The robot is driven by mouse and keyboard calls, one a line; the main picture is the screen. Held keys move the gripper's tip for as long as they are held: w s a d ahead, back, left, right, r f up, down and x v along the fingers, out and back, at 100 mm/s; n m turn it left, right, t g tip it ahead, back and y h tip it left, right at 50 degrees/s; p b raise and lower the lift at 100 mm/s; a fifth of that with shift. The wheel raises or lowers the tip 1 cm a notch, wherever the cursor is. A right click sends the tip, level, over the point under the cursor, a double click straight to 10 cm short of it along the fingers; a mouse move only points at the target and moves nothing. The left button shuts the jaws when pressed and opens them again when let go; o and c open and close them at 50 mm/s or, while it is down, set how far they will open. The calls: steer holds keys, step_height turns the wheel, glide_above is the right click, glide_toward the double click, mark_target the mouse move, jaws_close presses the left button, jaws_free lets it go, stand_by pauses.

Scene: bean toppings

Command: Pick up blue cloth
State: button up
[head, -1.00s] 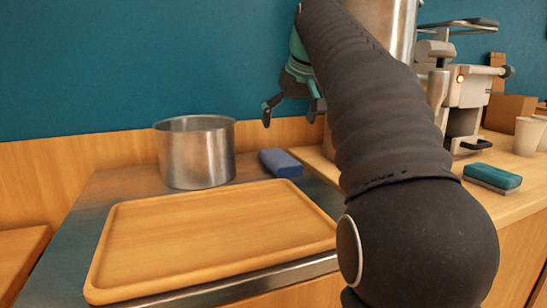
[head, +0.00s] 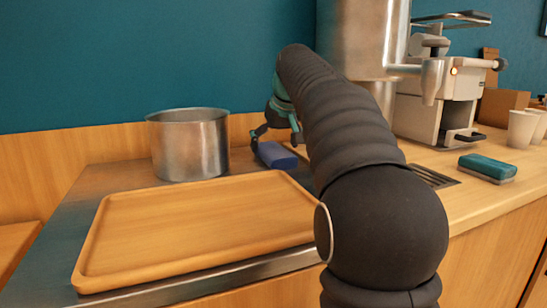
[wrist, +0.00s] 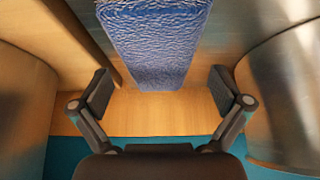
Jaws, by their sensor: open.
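The blue cloth (head: 275,155) is a folded block lying on the metal counter behind the wooden tray, right of the steel pot. In the wrist view the cloth (wrist: 155,40) fills the top middle, its end pointing between my fingers. My gripper (head: 275,136) is just above the cloth in the head view and partly overlaps it. The wrist view shows my gripper (wrist: 162,92) open, with one finger to either side of the cloth's line and nothing held. I cannot tell whether a finger touches the cloth.
The steel pot (head: 188,146) stands left of the cloth and the wooden tray (head: 200,222) lies in front. A tall metal cylinder (head: 362,40) stands to the right, beside a coffee machine (head: 440,95). A teal sponge (head: 487,165) and paper cups (head: 522,128) are further right.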

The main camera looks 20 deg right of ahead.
mark_target(273, 149)
steer(key=shift+x, duration=1.05)
steer(key=c, duration=1.2)
step_height(273, 149, up, 10)
steer(key=p, duration=0.3)
